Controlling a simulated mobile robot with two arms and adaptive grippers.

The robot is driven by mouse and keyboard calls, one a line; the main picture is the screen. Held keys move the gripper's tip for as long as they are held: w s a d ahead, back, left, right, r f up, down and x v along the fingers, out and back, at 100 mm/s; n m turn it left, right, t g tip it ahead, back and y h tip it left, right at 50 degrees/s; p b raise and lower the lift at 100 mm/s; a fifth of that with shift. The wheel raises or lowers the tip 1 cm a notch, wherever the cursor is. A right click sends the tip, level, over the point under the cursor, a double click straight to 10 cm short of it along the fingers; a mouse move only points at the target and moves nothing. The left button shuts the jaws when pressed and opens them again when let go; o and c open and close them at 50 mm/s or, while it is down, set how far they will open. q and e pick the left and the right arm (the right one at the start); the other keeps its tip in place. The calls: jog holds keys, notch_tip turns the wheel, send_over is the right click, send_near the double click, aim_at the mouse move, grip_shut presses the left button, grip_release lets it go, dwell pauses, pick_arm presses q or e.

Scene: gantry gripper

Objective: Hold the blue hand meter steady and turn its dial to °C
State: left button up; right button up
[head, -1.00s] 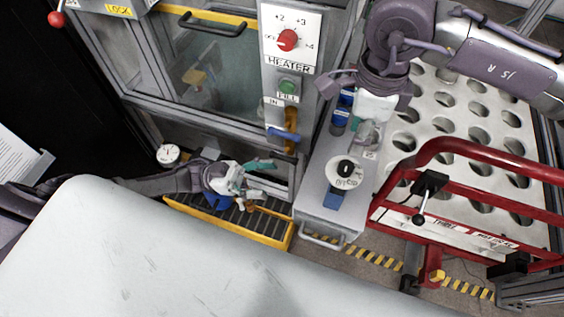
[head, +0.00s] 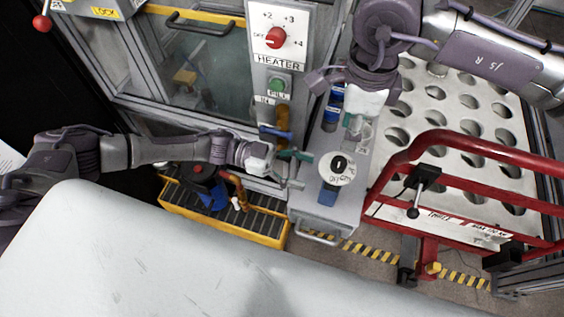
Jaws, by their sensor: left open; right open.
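The blue hand meter (head: 329,192) lies on the grey bench top, with a round white dial face and a black knob (head: 339,163) at its far end. My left gripper (head: 301,168), with teal fingertips, is open just left of the dial, apart from the meter. My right gripper (head: 357,131) hangs beyond the dial over the bench, open and pointing down; its fingers are small and partly hidden by its own body.
Blue containers (head: 333,107) stand on the bench beside my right gripper. A red rail (head: 440,140) and a perforated plate (head: 482,130) are on the right. A heater panel (head: 278,38) is behind. A yellow-edged tray (head: 225,228) with a dark item (head: 203,180) lies below my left arm.

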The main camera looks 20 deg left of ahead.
aim_at(333, 180)
pick_arm(q)
jog(key=d, duration=0.7)
jog(key=shift+d, duration=0.35)
grip_shut()
pick_arm(e)
jog(key=shift+o, duration=1.5)
jog(key=shift+w+a+m, duration=0.1)
jog(key=shift+w+m, duration=0.1)
jog(key=shift+m, duration=0.1)
jog(key=w+a+m+g+h, duration=0.3)
jog(key=m, duration=0.7)
jog(key=x, duration=1)
jog(key=shift+s+d+f, duration=0.15)
jog(key=shift+s+f, duration=0.05)
jog(key=shift+f, duration=0.15)
